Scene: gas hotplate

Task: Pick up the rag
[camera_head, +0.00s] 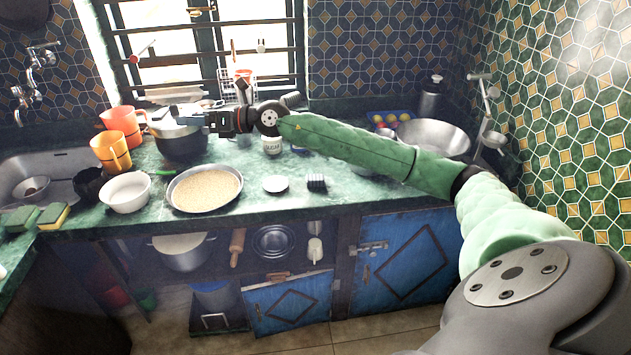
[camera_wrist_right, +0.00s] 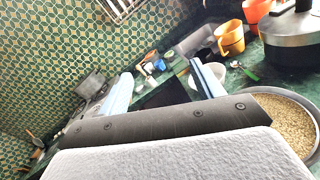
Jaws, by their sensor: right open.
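I cannot pick out the rag with certainty in either view. A dark, crumpled-looking item (camera_head: 90,184) lies beside the white bowl (camera_head: 126,193) at the left of the counter; I cannot tell whether it is cloth. My left gripper is not in view.
Orange mugs (camera_head: 111,151) stand left of the pot. A pan of grain (camera_head: 204,189) sits at the counter's front, with a sugar jar (camera_head: 272,145) behind. Sponges (camera_head: 53,215) lie by the sink (camera_head: 60,165). A metal basin (camera_head: 434,136) is at right. The counter's front right is mostly clear.

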